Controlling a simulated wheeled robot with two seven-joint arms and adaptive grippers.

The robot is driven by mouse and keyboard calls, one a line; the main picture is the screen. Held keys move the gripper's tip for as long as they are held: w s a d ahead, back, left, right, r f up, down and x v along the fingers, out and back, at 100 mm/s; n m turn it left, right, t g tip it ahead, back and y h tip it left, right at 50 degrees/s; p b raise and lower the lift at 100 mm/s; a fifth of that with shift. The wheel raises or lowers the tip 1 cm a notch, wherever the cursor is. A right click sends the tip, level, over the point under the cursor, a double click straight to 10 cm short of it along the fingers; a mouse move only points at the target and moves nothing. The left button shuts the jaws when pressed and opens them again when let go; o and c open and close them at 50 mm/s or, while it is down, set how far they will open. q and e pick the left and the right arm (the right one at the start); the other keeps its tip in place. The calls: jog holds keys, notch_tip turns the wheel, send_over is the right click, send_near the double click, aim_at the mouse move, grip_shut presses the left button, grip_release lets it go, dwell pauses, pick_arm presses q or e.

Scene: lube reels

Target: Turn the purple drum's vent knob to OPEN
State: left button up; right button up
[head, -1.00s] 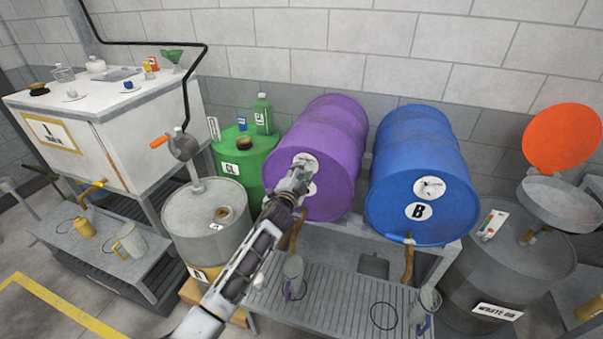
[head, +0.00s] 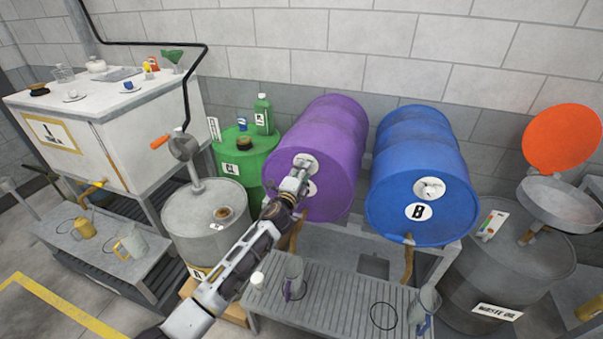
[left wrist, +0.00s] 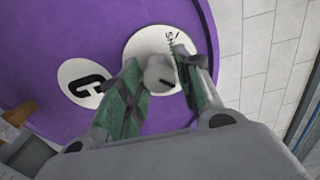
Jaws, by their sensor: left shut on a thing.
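The purple drum (head: 330,150) lies on its side on a rack, its round end facing me. In the left wrist view the drum's end (left wrist: 60,30) carries a white vent dial (left wrist: 150,42) and a white label (left wrist: 84,82) with a dark letter. My left gripper (head: 300,176) is at the dial. In the left wrist view its green-padded fingers (left wrist: 162,84) are shut on the grey vent knob (left wrist: 160,72). Some dark lettering shows at the dial's edge, but most of the dial is hidden by the fingers. My right gripper is not in view.
A blue drum (head: 418,160) marked B lies right of the purple one. A green drum (head: 236,168) and a grey drum (head: 200,225) stand to the left. A waste oil drum (head: 500,280) stands at the right.

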pick_arm(q)
jog(key=shift+f, duration=0.1)
jog(key=o, duration=1)
jog(key=shift+v, duration=6)
